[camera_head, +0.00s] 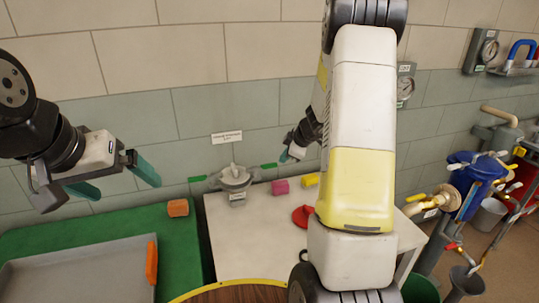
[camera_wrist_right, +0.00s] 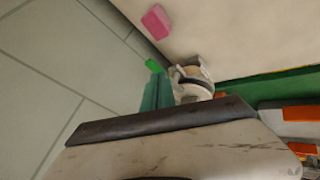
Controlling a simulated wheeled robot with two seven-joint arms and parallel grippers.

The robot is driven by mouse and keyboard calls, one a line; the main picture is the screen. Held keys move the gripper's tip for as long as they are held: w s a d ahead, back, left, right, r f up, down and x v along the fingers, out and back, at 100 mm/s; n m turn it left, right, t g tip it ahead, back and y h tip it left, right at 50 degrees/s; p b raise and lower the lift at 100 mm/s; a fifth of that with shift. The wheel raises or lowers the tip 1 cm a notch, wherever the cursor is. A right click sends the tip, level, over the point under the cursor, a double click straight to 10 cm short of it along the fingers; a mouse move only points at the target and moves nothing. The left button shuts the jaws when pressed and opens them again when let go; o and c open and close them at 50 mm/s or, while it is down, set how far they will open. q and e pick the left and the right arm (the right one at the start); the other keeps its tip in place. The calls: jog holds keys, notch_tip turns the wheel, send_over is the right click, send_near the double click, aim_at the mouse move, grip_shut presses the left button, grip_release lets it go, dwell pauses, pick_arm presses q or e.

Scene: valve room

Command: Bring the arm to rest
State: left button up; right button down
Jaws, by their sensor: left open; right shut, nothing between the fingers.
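My right arm (camera_head: 360,130) rises large through the middle of the head view and bends back toward the wall. My right gripper (camera_head: 286,157) is beyond it, above the white table near the wall, partly hidden by its own wrist. In the right wrist view its teal fingers (camera_wrist_right: 157,93) are together with nothing held, close in the picture to a grey-white valve-like fitting (camera_wrist_right: 193,82). I cannot tell whether they touch it. My left gripper (camera_head: 117,178) is open and empty at the left, raised near the wall above the green table.
The white table (camera_head: 245,240) bears the grey fitting (camera_head: 235,178), a pink block (camera_head: 280,187), a yellow block (camera_head: 310,180) and a red piece (camera_head: 302,216). The green table (camera_head: 185,245) bears a grey tray (camera_head: 80,275) and an orange block (camera_head: 178,208). Pipes and a blue valve (camera_head: 475,175) stand right.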

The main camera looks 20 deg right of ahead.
notch_tip(320, 180, up, 13)
jog(key=d+m+t+h, duration=0.1)
jog(key=m+t+h, duration=0.2)
jog(key=m, duration=0.1)
jog(key=s+r+m+h, duration=0.2)
jog(key=s+r+m, duration=0.2)
jog(key=s+r, duration=0.3)
jog(key=s+a+m+g+y, duration=0.1)
jog(key=s+a, duration=0.5)
jog(key=s, duration=0.6)
jog(key=s+a+m+g+y, duration=0.2)
jog(key=s+a, duration=0.5)
jog(key=s, duration=0.6)
jog(key=shift+s+a+f+m+g+y, duration=0.2)
jog(key=shift+a+m+g+y, duration=0.1)
jog(key=shift+m+y, duration=0.5)
